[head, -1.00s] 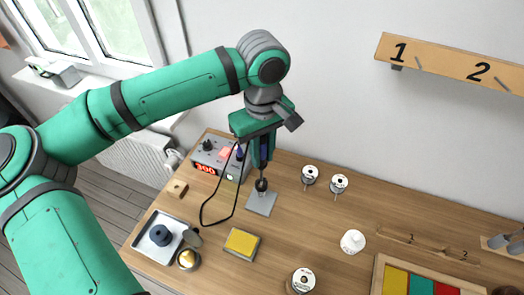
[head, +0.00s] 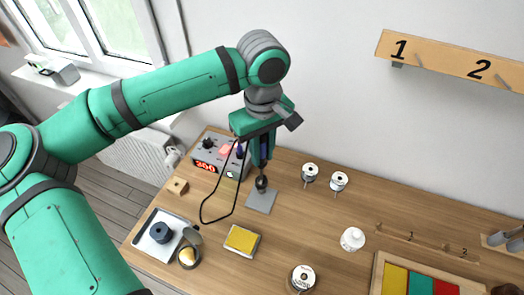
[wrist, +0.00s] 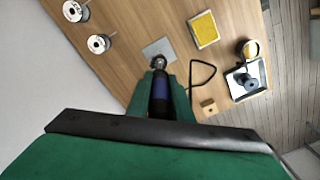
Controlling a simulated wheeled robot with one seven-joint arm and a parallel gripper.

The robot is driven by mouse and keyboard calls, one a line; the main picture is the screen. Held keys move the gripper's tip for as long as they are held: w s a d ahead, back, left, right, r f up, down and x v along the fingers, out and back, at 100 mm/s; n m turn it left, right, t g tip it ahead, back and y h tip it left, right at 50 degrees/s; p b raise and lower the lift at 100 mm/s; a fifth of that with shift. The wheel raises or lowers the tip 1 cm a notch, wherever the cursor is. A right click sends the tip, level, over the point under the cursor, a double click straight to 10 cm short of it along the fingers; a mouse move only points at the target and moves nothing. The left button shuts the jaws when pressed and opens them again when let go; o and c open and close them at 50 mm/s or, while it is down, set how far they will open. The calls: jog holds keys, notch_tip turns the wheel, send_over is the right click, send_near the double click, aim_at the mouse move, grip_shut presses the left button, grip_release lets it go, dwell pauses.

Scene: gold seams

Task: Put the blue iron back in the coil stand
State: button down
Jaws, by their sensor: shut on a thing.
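The blue iron (wrist: 160,92) is between the fingers of my gripper (wrist: 163,85), handle in the jaws, pointing down. In the head view my gripper (head: 262,150) is shut on the iron's blue handle (head: 263,150), directly above the coil stand. The coil stand has a grey square plate (head: 262,201) and a dark coil (head: 261,183); its plate also shows in the wrist view (wrist: 160,47). The iron's lower end meets the top of the coil. I cannot tell how deep the tip sits inside it.
The soldering station (head: 222,152), showing 300, stands behind left, with a black cable (head: 203,208) looping onto the table. A yellow sponge tray (head: 241,241), a round tin (head: 189,257) and a grey tray (head: 148,246) lie in front. Two spools (head: 310,172) stand to the right.

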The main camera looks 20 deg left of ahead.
notch_tip(320, 180, down, 9)
dwell(5.5)
jog(key=c, duration=1)
grip_release()
jog(key=shift+r, duration=0.15)
jog(key=shift+r, duration=3.4)
